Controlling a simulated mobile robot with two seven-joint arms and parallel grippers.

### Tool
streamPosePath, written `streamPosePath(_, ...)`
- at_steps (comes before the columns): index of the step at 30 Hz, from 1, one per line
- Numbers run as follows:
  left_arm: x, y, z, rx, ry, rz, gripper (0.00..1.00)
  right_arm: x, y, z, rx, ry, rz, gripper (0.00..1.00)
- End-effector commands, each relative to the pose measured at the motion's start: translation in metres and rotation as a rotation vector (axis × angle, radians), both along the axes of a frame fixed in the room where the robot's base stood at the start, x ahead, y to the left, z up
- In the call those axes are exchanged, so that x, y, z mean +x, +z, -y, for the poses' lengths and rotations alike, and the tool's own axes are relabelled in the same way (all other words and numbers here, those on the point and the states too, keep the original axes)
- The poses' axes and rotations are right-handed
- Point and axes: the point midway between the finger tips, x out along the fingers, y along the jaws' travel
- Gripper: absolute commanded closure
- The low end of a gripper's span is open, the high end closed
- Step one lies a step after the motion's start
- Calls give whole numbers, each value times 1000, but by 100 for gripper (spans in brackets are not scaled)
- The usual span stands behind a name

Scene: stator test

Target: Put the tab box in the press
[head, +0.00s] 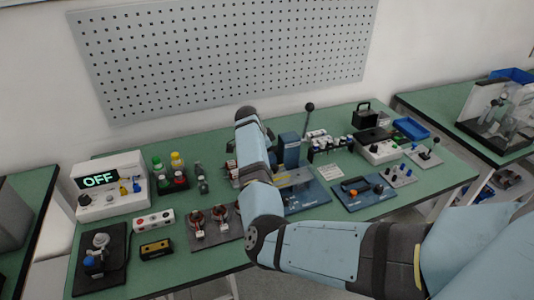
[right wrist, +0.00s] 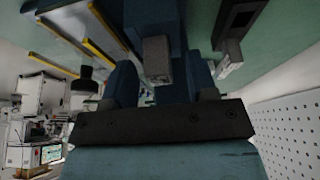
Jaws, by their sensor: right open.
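The blue press (head: 291,150) with a black-knobbed lever stands at the middle of the green bench, partly behind my right arm. My right gripper (right wrist: 160,82) shows in the right wrist view with its two dark fingers apart. A blue part with a grey block (right wrist: 156,58) shows between and beyond the fingers; contact cannot be told. In the head view my right forearm hides most of this gripper. I cannot identify the tab box for sure; a small black and yellow box (head: 155,249) lies at the bench's front left. My left gripper is not in view.
A tester reading OFF (head: 110,187) stands at the left. Copper-wound parts (head: 198,222) sit on a dark plate left of my arm. A blue plate with an orange part (head: 357,190) lies right of the press. A blue tray (head: 411,129) lies at the right.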

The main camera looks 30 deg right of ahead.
Motion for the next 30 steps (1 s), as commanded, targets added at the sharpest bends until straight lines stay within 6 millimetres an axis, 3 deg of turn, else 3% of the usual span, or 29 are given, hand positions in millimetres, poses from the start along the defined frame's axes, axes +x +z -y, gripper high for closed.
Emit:
streamPosePath(5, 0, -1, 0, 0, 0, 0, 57, 1, 7, -3, 0, 1, 2, 47)
streamPosePath(8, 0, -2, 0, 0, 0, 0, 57, 3, 21, -9, 0, 1, 3, 47)
streamPosePath(21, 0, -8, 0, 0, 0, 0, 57, 11, 107, -43, -1, 0, 3, 47)
streamPosePath(30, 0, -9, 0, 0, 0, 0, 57, 12, 128, -52, 0, 0, 1, 47)
